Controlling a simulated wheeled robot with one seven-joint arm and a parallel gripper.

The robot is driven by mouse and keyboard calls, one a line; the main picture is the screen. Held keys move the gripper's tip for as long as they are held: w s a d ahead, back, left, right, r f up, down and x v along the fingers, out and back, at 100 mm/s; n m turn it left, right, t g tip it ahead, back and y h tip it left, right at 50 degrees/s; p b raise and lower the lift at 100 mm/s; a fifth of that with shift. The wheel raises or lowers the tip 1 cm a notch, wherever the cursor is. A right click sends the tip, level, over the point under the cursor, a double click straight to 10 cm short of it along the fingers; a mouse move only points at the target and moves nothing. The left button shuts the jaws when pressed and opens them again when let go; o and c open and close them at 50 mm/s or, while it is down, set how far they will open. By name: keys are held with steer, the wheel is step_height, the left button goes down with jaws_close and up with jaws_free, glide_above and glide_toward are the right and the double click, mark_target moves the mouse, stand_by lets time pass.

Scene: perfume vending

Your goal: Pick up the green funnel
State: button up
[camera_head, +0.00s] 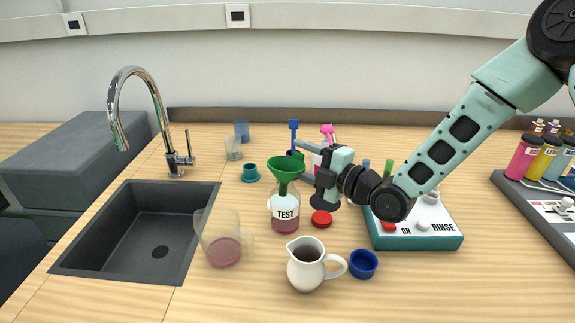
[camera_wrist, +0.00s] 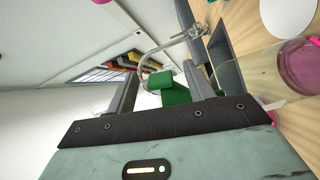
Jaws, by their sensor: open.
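The green funnel (camera_head: 286,168) sits in the mouth of the TEST bottle (camera_head: 285,216), which has pink liquid in it. My gripper (camera_head: 304,162) is open and lies sideways just right of the funnel. In the wrist view the funnel (camera_wrist: 175,95) shows green between and beyond the two fingers of my gripper (camera_wrist: 165,85). I cannot tell whether a finger touches it.
A glass beaker (camera_head: 221,240) with pink liquid stands left of the bottle. A white jug (camera_head: 308,264), a blue cup (camera_head: 363,264) and a red cap (camera_head: 321,218) are in front and right. A rinse box (camera_head: 415,232) is farther right; the sink (camera_head: 140,235) is left.

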steer(key=shift+x, duration=0.9)
steer(key=shift+c, duration=0.3)
steer(key=c, duration=1)
